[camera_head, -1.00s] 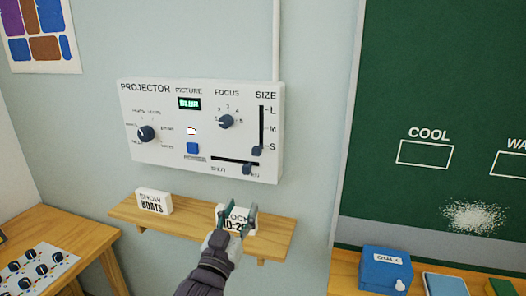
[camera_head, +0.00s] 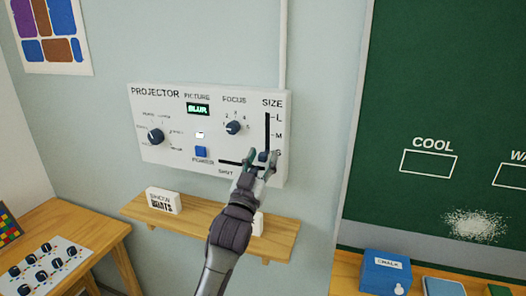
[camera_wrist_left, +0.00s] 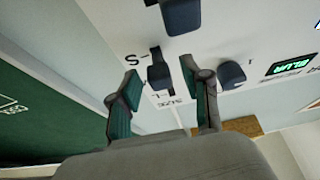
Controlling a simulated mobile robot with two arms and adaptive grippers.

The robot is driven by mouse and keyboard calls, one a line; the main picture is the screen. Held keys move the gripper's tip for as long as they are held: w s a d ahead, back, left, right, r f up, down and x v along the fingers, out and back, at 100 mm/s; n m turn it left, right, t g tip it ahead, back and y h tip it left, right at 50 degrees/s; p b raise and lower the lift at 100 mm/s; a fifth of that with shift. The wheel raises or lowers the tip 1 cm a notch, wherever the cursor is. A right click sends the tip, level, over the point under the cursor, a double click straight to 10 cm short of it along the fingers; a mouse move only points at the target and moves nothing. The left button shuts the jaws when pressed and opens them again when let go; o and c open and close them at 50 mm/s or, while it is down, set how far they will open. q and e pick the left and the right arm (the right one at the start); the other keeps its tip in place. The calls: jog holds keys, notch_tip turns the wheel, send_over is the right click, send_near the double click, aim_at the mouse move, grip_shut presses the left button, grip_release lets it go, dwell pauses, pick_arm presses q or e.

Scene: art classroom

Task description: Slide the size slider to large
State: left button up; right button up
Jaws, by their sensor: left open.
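The white projector panel (camera_head: 180,165) is on the wall. Its size slider is a vertical dark slot (camera_head: 267,125) marked L, M and S from top to bottom. The dark slider knob (camera_head: 263,155) is at the low end, near S, partly covered by my gripper. My left gripper (camera_head: 260,163) is open in front of the panel's lower right, with its fingertips on either side of the knob. In the left wrist view the size knob (camera_wrist_left: 159,77) sits between the two open fingers, with visible gaps. My right gripper is not in view.
The horizontal shutter slider (camera_head: 232,162) lies just left of my gripper; its knob (camera_wrist_left: 182,16) shows in the wrist view. The focus knob (camera_head: 233,128) is up and left. Below is a wooden shelf (camera_head: 190,222) with a show card (camera_head: 163,201). A green chalkboard (camera_head: 450,90) is at right.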

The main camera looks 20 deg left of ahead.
pick_arm(q)
jog(key=shift+w+r, duration=0.2)
jog(key=shift+w, duration=0.2)
jog(key=shift+c, duration=0.2)
grip_shut()
